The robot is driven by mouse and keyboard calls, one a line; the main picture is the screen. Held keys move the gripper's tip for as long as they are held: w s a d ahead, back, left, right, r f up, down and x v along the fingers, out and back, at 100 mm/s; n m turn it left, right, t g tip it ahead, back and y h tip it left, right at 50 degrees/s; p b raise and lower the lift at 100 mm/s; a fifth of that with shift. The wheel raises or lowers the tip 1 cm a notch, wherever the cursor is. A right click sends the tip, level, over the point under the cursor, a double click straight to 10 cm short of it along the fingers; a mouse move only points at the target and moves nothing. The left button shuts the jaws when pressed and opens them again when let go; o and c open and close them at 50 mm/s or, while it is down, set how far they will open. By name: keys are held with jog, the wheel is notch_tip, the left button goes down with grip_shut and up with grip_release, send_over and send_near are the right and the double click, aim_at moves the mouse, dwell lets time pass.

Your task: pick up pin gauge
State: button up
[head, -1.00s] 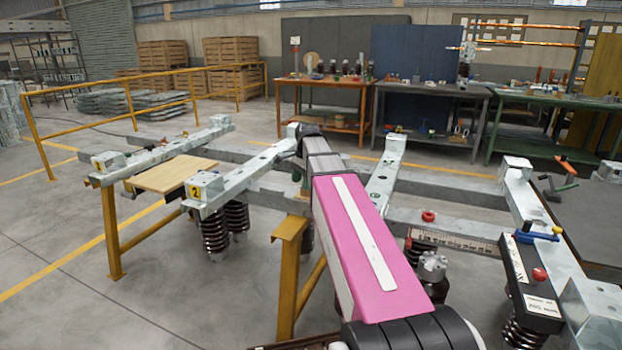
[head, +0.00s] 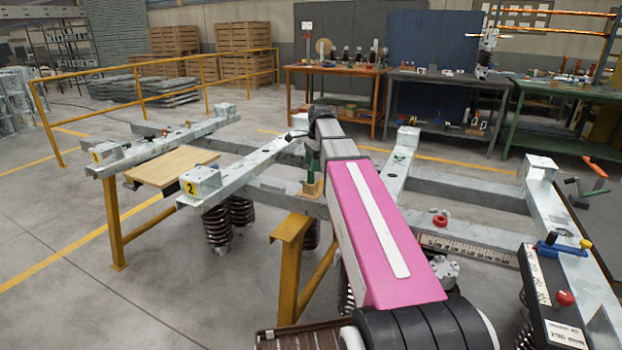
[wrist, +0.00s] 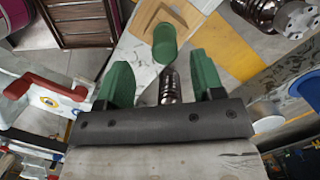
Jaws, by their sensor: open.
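A green cylinder, which looks like the handle of the pin gauge (wrist: 165,46), shows in the wrist view just beyond my fingertips, over a tan wooden block. It is not between the fingers. My gripper (wrist: 162,80) is open and empty, its two green fingers apart on either side of the view's middle. In the head view my gripper (head: 313,158) hangs over the frame's middle, just above the small wooden block (head: 312,188). There the gauge cannot be told apart from the green fingers.
Pale steel beams (head: 250,165) on yellow legs (head: 290,255) surround the spot, with ribbed brown insulators (head: 218,228) below. A wooden board (head: 170,167) lies at left. A black gauge box (head: 550,295) with blue and red knobs sits at right. Workbenches (head: 440,90) stand behind.

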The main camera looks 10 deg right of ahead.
aim_at(310, 174)
jog(key=shift+w+a+f, duration=0.1)
jog(key=shift+a+f, duration=0.1)
jog(key=shift+f, duration=0.7)
jog(key=shift+w+a+f, duration=0.1)
jog(key=shift+a+f, duration=0.05)
jog(key=shift+f, duration=0.7)
jog(key=shift+a+f, duration=0.2)
jog(key=shift+f, duration=0.7)
jog(key=c, duration=1)
